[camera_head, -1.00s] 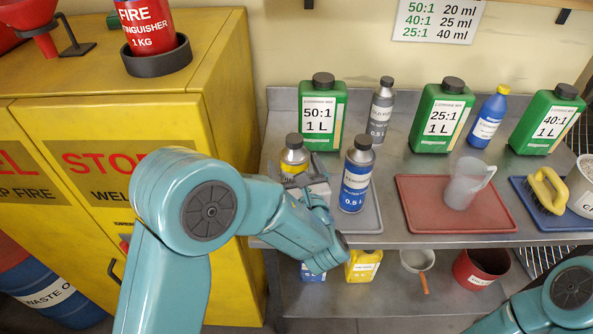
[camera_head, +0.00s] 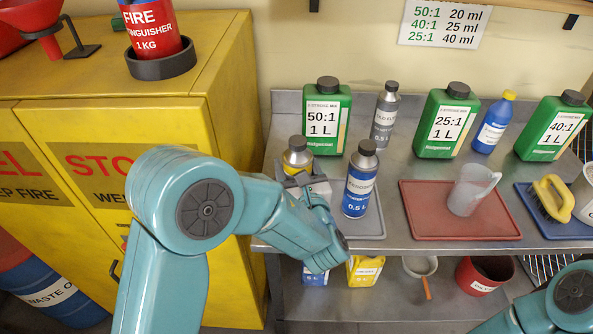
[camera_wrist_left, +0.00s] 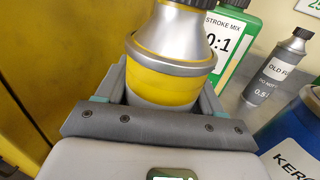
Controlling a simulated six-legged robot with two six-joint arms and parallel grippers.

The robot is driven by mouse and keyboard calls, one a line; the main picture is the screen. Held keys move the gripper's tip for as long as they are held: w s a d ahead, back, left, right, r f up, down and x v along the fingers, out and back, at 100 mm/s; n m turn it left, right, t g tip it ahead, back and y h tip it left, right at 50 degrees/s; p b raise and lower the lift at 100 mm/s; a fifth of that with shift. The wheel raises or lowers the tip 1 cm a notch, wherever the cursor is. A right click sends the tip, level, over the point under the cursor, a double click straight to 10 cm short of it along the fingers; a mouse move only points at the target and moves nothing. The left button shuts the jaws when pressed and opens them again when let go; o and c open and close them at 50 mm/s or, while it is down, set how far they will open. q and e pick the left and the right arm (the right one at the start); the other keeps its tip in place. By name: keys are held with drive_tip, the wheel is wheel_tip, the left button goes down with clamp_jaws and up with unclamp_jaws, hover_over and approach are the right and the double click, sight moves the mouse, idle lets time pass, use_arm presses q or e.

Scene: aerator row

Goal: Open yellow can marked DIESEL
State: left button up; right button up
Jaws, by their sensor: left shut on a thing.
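A yellow can (camera_head: 295,163) with a silver shoulder and a dark cap (camera_head: 297,143) stands at the left of the upper bench, its cap on. It also shows large in the left wrist view (camera_wrist_left: 165,85), where its cap is mostly cut off by the top edge. No DIESEL lettering is visible; the lower part of the can is hidden. My left gripper (camera_head: 306,182) is shut around the yellow can's body, with one finger on each side in the left wrist view (camera_wrist_left: 162,98). My right gripper is out of view; only part of that arm shows at bottom right.
A blue can (camera_head: 358,188) stands close right of my left gripper. Behind are a green 50:1 canister (camera_head: 325,125) and a grey can (camera_head: 384,118). A red tray (camera_head: 425,215) holds a clear jug (camera_head: 472,190). A yellow cabinet (camera_head: 225,60) borders the left.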

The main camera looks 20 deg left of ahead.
use_arm(q)
wheel_tip(320, 180, up, 19)
drive_tip(key=shift+r+p, duration=0.2)
drive_tip(key=shift+p, duration=0.15)
drive_tip(key=shift+o, duration=0.7)
drive_tip(key=c, duration=0.5)
